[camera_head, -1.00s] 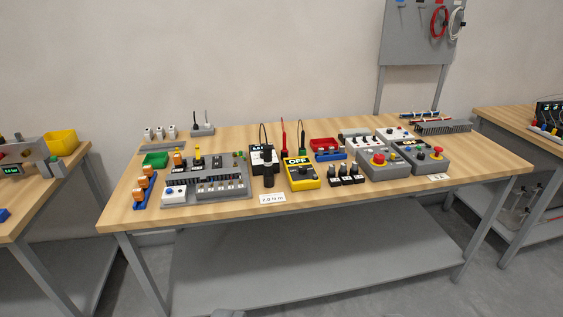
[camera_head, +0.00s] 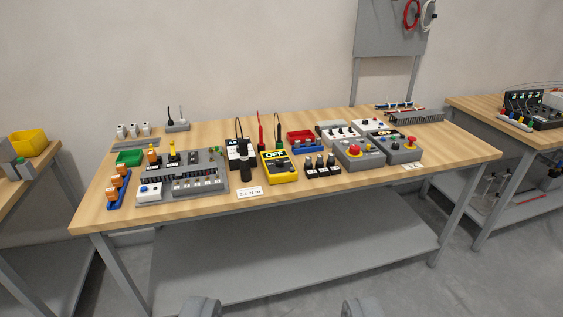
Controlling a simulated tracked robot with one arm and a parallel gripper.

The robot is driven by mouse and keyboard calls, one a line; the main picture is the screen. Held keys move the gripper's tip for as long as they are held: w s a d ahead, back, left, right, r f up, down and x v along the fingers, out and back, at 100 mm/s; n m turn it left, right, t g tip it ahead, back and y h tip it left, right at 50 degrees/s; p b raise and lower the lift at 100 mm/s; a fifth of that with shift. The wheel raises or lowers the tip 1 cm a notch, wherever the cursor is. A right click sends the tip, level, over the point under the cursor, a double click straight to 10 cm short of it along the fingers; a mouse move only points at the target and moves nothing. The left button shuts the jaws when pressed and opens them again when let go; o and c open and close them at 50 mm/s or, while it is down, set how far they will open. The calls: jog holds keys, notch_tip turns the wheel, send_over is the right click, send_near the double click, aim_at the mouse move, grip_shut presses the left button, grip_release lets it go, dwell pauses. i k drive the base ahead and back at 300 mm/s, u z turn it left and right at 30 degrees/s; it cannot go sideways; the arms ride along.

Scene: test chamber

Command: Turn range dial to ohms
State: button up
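A yellow multimeter (camera_head: 267,173) lies near the front edge of the middle workbench, its display reading OFF. Its dark range dial (camera_head: 284,169) is on the lower part of its face; the pointer is too small to read. Red and black probes (camera_head: 261,130) stand behind it. My gripper (camera_head: 282,309) shows as two grey fingertips at the bottom edge of the picture, wide apart with nothing between them. It is well short of the multimeter and touches nothing visible.
A black device (camera_head: 240,155) stands close left of the multimeter, and a row of dark knobbed blocks (camera_head: 322,166) close right. Grey control boxes (camera_head: 358,152) with red buttons are farther right. A white label (camera_head: 250,192) lies in front. The bench's lower shelf (camera_head: 300,255) looks clear.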

aim_at(279, 163)
jog(key=u, duration=0.1)
jog(key=i, duration=2.3)
jog(key=z, duration=0.2)
